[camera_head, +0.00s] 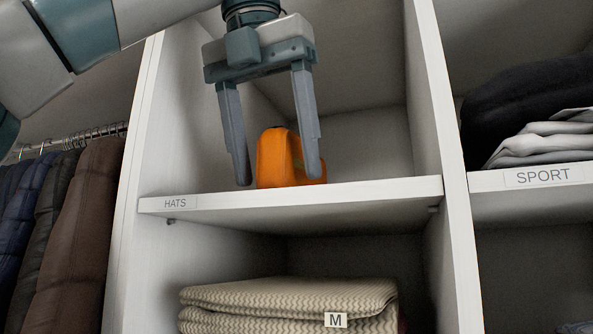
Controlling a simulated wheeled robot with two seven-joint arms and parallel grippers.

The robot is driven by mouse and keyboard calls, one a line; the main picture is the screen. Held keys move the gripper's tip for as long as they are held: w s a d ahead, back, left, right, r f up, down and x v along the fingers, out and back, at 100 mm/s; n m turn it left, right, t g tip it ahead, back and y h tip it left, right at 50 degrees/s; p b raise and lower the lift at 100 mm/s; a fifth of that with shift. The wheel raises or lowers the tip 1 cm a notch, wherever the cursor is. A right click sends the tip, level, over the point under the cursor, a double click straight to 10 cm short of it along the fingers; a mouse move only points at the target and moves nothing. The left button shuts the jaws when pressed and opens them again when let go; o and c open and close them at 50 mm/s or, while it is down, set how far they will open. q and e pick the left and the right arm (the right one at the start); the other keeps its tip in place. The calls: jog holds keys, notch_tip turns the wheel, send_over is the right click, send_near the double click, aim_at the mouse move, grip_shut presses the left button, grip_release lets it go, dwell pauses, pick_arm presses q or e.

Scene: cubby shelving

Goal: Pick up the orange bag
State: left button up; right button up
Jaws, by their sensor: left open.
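The orange bag (276,160) stands on the shelf board labelled HATS (350,196), in the upper cubby. My left gripper (278,180) hangs down from above with its fingers apart. One finger is to the left of the bag, and the other overlaps the bag's right part in the picture. The fingers look to be in front of the bag; I cannot tell whether they touch it. Part of the bag's right side is hidden behind the right finger. My right gripper is not in view.
White upright panels (447,160) bound the cubby. Folded beige textiles (290,298) lie in the cubby below. Dark and grey clothes (540,135) lie on the SPORT shelf (535,178) at the right. Jackets (80,220) hang at the left. The HATS shelf is clear right of the bag.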

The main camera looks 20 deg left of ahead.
pick_arm(q)
jog(key=shift+w, duration=0.6)
jog(key=shift+d, duration=0.1)
jog(key=shift+s, duration=0.1)
jog(key=shift+w+r, duration=0.1)
jog(key=shift+w, duration=0.4)
jog(key=w, duration=0.1)
jog(key=w+p, duration=0.1)
jog(key=w, duration=0.2)
jog(key=shift+w+d+f, duration=0.15)
jog(key=shift+d+f, duration=0.15)
jog(key=shift+f, duration=0.1)
jog(key=shift+w+f, duration=0.1)
jog(key=shift+f, duration=0.15)
jog(key=shift+s+a, duration=0.1)
jog(key=shift+s, duration=0.1)
